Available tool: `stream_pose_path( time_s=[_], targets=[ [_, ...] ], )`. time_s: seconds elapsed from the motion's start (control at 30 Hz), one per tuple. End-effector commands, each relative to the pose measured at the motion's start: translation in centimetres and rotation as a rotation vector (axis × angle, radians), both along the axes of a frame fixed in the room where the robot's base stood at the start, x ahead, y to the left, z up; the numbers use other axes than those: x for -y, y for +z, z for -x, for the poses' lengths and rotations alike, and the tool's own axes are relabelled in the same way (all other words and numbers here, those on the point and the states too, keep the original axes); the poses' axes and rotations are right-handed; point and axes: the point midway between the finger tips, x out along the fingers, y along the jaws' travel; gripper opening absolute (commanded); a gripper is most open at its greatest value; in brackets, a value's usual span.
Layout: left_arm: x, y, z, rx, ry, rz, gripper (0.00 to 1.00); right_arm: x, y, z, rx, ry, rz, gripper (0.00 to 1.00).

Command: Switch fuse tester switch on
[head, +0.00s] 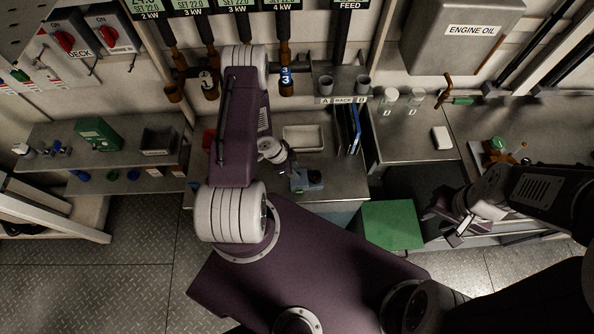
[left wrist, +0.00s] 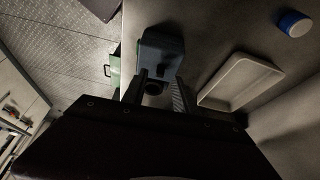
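A small blue-grey box (head: 307,180), which looks like the fuse tester, stands on the middle bench near its front edge. It also shows in the left wrist view (left wrist: 162,45), with a dark round part low on its near side. No label on it is readable. My left gripper (head: 287,170) is at the box's left side in the head view. In the left wrist view its fingers (left wrist: 156,92) are apart, with the dark round part between them; whether they touch it is unclear. The switch's position cannot be made out. My right gripper (head: 453,228) is empty, its fingers apart, right of a green box.
A pale tray (head: 303,138) lies behind the blue-grey box. A rack (head: 341,88) marked A and B stands behind it. The green box (head: 391,225) is low in front of the bench. A shelf (head: 60,150) at left holds small parts. A white block (head: 441,138) lies at right.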

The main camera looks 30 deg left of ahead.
Motion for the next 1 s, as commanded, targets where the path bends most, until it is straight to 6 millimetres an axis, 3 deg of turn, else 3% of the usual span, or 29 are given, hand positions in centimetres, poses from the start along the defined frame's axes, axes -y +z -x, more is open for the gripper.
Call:
stream_pose_path(
  time_s=[0.2,0.47,0.6,0.83,1.0],
  targets=[
    [0.8,-2.3,-0.5,-0.001,0.001,0.001,0.35,0.0,0.7,0.0,0.0,0.0,0.0,0.36],
    [0.9,-2.6,-0.6,0.0,0.001,-0.001,0.35,0.0,0.7,0.0,0.001,0.0,0.0,0.36],
    [0.9,-2.5,-0.6,0.0,0.001,-0.001,0.01,0.0,0.7,0.0,0.0,0.0,0.0,0.36],
    [1.0,-2.6,-0.7,-0.012,-0.001,-0.021,0.0,0.0,0.6,0.0,0.0,0.0,0.0,0.36],
    [1.6,-2.8,-1.2,-0.106,-0.009,-0.161,0.0,0.0,-0.4,0.0,0.0,0.0,0.0,0.36]
  ],
)
